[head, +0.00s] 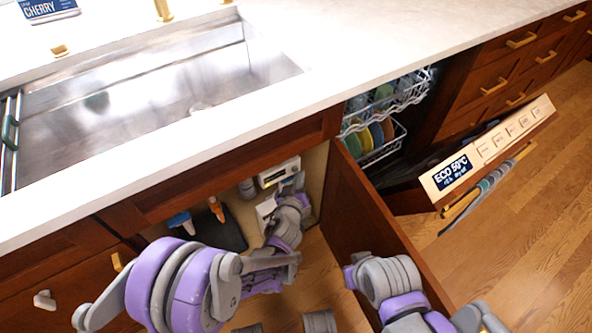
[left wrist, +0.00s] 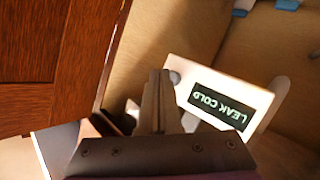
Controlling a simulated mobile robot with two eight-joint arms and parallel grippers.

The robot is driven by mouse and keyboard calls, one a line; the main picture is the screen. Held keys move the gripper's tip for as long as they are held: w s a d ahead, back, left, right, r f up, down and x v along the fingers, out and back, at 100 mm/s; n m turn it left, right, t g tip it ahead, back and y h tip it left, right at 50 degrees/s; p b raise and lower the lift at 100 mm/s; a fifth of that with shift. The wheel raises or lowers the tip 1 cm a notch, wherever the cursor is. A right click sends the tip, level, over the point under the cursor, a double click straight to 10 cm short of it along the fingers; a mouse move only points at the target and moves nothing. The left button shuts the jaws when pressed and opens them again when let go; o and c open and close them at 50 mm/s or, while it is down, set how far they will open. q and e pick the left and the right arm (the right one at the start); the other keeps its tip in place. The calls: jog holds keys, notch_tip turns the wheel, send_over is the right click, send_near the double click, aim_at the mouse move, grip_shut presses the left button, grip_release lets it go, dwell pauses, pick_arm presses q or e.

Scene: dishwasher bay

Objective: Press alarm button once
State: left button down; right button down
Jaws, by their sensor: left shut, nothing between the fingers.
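A white alarm box (head: 280,172) is on the back of the open cabinet under the sink. In the left wrist view its white face (left wrist: 185,68) carries a dark display (left wrist: 216,105) reading "LEAK COLD", upside down. A small round grey button (left wrist: 175,77) shows at the box's corner, right beside my fingertips. My left gripper (head: 293,183) reaches into the cabinet in front of the box. In the left wrist view its fingers (left wrist: 159,78) are together, with nothing between them. I cannot tell whether they touch the button.
Spray bottles (head: 182,221) stand left in the cabinet beside a dark bin (head: 225,235). The cabinet door (head: 365,205) stands open at right. Beyond it, the dishwasher door (head: 485,150) is open, with a cloth on its handle. The sink (head: 150,90) is above.

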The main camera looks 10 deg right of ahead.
pick_arm(q)
jog(key=shift+w+a+b, duration=0.15)
jog(key=shift+w+b, duration=0.25)
jog(key=shift+b, duration=0.15)
dwell(0.4)
dwell(0.4)
jog(key=shift+s+d+p, duration=0.3)
jog(key=shift+s+p, duration=0.5)
jog(key=shift+p, duration=0.6)
jog(key=s+p, duration=0.1)
jog(key=s+d+p, duration=0.1)
jog(key=s+p, duration=0.2)
jog(key=p, duration=0.1)
jog(key=shift+s+d, duration=0.35)
